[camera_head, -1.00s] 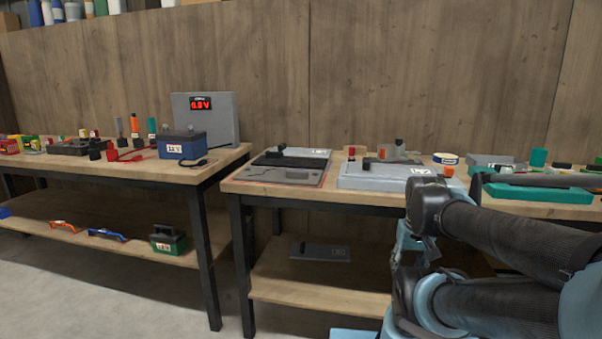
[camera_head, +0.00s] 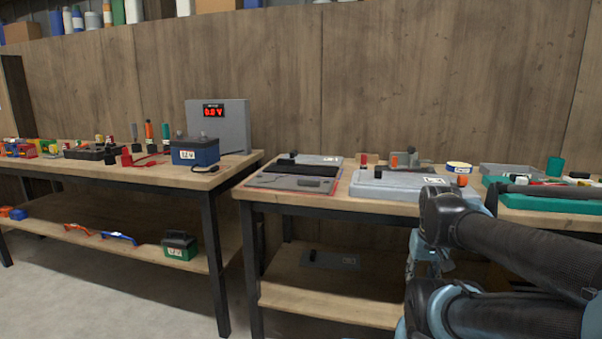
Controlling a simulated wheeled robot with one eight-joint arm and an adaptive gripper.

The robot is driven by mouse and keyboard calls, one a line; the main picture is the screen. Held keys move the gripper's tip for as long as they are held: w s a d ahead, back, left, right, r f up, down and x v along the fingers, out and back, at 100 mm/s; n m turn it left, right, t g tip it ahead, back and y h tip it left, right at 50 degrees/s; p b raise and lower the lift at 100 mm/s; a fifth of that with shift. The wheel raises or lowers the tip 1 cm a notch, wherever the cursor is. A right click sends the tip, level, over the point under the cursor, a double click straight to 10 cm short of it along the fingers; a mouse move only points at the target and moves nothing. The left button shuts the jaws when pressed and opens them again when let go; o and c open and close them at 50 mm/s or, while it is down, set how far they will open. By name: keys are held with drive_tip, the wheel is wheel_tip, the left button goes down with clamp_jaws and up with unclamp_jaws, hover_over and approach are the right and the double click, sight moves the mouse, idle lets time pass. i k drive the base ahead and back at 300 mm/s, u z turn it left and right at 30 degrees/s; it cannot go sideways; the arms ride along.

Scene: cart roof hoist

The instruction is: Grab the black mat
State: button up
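A flat black piece (camera_head: 307,170), which could be the black mat, lies across a grey panel (camera_head: 262,181) on the left part of the middle bench. A dark flat plate (camera_head: 330,260) with a pale label lies on that bench's lower shelf. I cannot tell for sure which of these is the mat. My arm's dark links fill the lower right of the view, in front of the middle and right benches. My gripper's fingers are not visible, and nothing is seen held.
The left bench holds a blue 12 V battery (camera_head: 195,152), a grey meter box (camera_head: 228,127) and several small tools. A grey case (camera_head: 400,187) lies right of the panel. A teal tray (camera_head: 560,191) sits at far right. Floor at lower left is clear.

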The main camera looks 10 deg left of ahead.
sight(282, 166)
drive_tip(key=z, duration=2.25)
drive_tip(key=k, duration=1.2)
drive_tip(key=u, duration=2)
drive_tip(key=i, duration=0.7)
drive_tip(key=u, duration=0.05)
